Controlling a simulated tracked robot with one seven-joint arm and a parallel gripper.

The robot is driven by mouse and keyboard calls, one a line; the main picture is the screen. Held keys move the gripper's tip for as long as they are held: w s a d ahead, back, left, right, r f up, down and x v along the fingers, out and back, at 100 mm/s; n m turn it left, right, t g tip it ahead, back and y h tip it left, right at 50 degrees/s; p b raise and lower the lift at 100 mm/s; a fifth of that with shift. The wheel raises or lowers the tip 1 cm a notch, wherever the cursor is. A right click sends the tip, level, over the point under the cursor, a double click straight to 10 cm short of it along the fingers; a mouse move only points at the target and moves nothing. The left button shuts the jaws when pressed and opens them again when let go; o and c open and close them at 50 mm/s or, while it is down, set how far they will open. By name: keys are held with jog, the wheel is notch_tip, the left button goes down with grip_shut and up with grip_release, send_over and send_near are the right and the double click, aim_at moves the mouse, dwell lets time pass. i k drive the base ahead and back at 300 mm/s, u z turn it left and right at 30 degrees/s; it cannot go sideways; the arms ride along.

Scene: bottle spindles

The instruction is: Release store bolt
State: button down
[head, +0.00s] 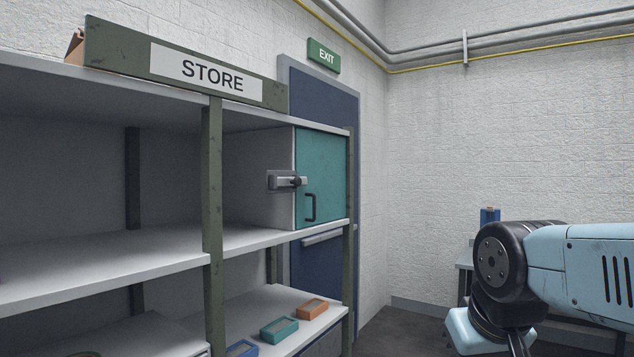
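The store shelf unit carries a board marked STORE (210,82) along its top. A teal door (322,176) closes a compartment at the shelf's right end and looks shut. A grey metal bolt (286,182) with a dark knob sits across the door's left edge. A dark handle (310,208) is on the door, below and right of the bolt. My arm is at the lower right, well apart from the bolt. My gripper at the arm's end is not clearly seen; its fingers do not show.
An upright post (212,200) stands left of the compartment. Blue, teal (279,329) and orange (312,309) boxes lie on a lower shelf. A blue door (322,95) under an EXIT sign (324,57) is behind the shelf. Floor (405,333) shows between shelf and arm.

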aim_at(283, 181)
jog(key=u, duration=0.1)
jog(key=i, duration=0.95)
jog(key=z, duration=0.1)
